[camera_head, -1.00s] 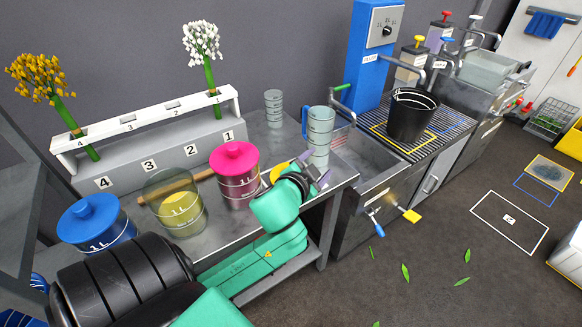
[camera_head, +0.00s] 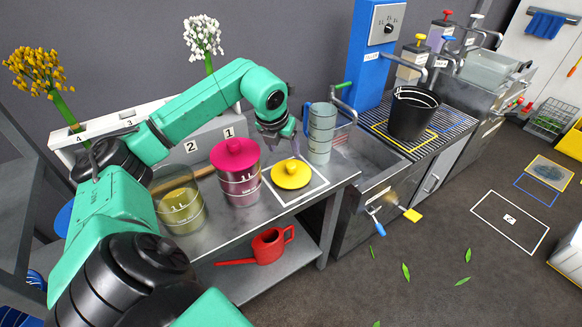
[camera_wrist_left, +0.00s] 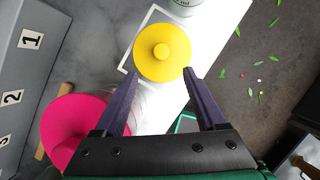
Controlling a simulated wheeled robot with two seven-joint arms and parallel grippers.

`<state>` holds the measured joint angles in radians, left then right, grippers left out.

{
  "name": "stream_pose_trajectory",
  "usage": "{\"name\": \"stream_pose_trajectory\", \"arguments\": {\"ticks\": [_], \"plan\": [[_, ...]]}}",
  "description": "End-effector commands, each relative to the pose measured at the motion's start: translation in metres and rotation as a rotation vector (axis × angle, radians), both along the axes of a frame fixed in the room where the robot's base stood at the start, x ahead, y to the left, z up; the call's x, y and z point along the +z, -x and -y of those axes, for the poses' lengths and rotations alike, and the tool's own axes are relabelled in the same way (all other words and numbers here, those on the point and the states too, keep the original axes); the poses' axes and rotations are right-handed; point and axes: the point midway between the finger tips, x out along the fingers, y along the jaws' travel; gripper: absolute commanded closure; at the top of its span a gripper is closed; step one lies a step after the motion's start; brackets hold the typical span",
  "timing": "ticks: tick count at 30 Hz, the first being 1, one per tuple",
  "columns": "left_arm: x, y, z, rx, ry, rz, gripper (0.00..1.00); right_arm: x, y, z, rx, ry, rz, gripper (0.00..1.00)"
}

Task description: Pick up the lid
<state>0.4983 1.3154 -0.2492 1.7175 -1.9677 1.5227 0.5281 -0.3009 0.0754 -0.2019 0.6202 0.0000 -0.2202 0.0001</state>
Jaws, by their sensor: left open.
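The yellow lid (camera_head: 291,174) lies flat, knob up, inside a white square outline on the steel bench. It also shows in the left wrist view (camera_wrist_left: 162,45), beyond and between my fingertips. My left gripper (camera_head: 280,139) is open and empty, behind the lid and above the bench. In the left wrist view the open fingers (camera_wrist_left: 160,74) point toward the lid, with the knob roughly centred between them. I cannot tell the exact height of the fingertips above it. My right gripper is not in view.
A 1 L canister with a pink lid (camera_head: 235,156) stands left of the yellow lid; an open canister (camera_head: 178,199) is farther left. A clear jug (camera_head: 320,134) stands close by on the right. A red watering can (camera_head: 268,245) is on the lower shelf.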

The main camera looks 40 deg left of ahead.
Motion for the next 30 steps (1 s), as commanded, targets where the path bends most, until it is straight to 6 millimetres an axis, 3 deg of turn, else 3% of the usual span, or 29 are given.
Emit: {"name": "stream_pose_trajectory", "arguments": {"ticks": [1,3,8,15,23,28,29,30], "plan": [[-0.019,-0.005,0.000,0.000,0.006,0.000,0.27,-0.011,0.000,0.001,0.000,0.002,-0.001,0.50],[-0.034,-0.011,-0.002,-0.002,0.005,0.001,0.27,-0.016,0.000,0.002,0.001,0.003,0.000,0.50],[-0.052,-0.020,-0.005,-0.003,0.005,0.002,0.27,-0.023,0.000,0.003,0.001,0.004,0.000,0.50],[-0.093,-0.038,-0.009,-0.004,0.005,0.003,0.27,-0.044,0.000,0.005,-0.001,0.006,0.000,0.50],[-0.094,-0.040,-0.011,-0.005,0.001,0.003,0.27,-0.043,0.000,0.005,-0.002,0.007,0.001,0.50],[-0.093,-0.040,-0.011,-0.005,0.002,0.002,0.92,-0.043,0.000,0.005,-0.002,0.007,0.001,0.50],[-0.093,-0.040,-0.011,-0.005,0.002,0.002,1.00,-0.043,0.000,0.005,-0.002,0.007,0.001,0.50],[-0.093,-0.040,-0.011,-0.005,0.002,0.002,1.00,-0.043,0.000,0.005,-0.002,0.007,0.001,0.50]]}}
